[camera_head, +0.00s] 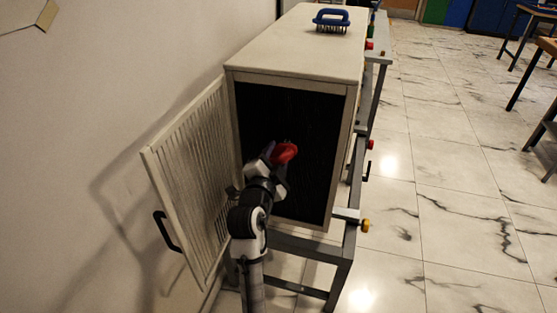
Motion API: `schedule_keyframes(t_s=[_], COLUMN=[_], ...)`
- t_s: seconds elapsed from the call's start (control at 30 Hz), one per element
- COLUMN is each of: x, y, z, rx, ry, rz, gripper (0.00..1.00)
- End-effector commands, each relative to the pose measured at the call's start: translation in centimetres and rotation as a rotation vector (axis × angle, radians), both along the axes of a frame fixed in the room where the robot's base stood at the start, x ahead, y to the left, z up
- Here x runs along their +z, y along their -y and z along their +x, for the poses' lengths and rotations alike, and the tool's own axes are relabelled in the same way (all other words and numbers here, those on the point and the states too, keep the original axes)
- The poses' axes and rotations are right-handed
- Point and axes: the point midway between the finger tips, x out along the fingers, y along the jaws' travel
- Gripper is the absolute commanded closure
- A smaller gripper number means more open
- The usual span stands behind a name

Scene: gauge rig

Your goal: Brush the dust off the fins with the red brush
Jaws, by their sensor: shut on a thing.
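The red brush (285,152) is in my gripper (277,160), in front of the dark opening of the cabinet. My gripper is shut on it. The fins (293,120) seem to be the dark face inside the cabinet's front frame; single fins and dust on them are too dark to make out. The brush's bristles are hidden, and I cannot tell whether the brush touches the dark face. My arm comes up from below and covers the lower left of the opening.
The cabinet's louvred door (190,175) hangs open at the left, its black handle (166,231) near the wall. A blue-handled brush (331,18) lies on the cabinet top (290,50). A grey stand (341,285) carries the cabinet.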

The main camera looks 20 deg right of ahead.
Motion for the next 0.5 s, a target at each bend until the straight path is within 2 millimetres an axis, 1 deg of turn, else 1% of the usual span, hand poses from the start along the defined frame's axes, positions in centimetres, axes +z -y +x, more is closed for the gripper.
schedule_keyframes(t_s=[0.03,0.2,0.43,0.5], x=[1.0,2.5,3.1,3.6], y=[0.0,0.0,0.0,0.0], z=[0.0,-0.2,-0.2,-0.2], rx=[-0.001,-0.001,-0.002,-0.002], ry=[0.004,0.003,0.002,0.003], rz=[-0.002,-0.002,-0.001,-0.002], gripper=[0.84,0.84,0.84,0.84])
